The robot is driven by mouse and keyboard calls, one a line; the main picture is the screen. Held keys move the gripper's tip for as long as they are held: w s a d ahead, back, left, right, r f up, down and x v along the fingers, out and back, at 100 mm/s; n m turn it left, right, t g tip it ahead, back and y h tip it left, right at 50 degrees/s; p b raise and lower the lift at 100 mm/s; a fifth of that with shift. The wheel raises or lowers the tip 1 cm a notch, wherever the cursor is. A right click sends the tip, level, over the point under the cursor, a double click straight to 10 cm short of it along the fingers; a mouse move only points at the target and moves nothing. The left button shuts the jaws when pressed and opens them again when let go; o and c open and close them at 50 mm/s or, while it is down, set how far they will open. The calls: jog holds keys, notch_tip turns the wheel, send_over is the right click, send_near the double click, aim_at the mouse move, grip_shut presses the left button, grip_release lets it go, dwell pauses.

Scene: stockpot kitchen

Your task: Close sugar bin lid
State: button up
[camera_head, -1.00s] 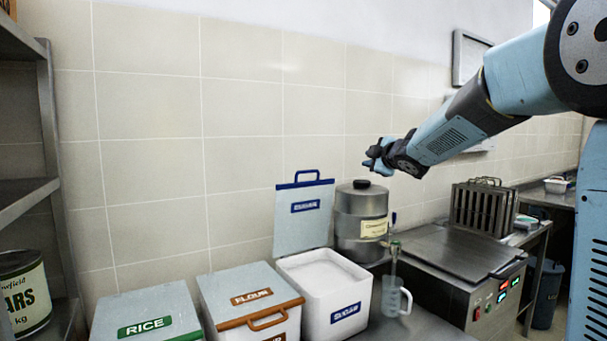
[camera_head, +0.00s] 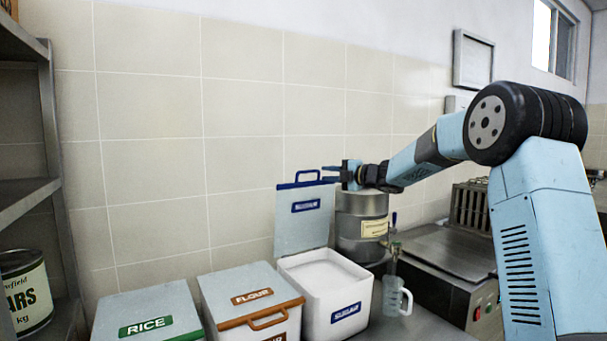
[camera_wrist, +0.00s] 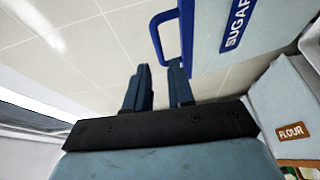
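The sugar bin (camera_head: 335,306) is a white box with a blue label, standing on the counter, full of white contents. Its grey lid (camera_head: 302,228) stands upright, open, at the back, with a blue handle (camera_head: 306,176) on its top edge. My gripper (camera_head: 333,174) is at the right end of that handle in the head view. In the wrist view my gripper (camera_wrist: 160,70) has its two fingers apart with nothing between them, and the blue handle (camera_wrist: 157,40) is just beyond the fingertips. The lid (camera_wrist: 215,40) also shows there. Whether a finger touches the handle I cannot tell.
The flour bin (camera_head: 240,284) and rice bin (camera_head: 140,309) stand closed to the left. A metal canister (camera_head: 360,238) is behind right of the sugar bin, under my gripper. A clear jug (camera_head: 394,298) stands right of the bin. The tiled wall (camera_head: 240,150) is close behind.

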aim_at(309, 172)
jog(key=x, duration=1)
jog(key=shift+w+a, duration=0.25)
jog(key=shift+c, duration=0.2)
grip_shut()
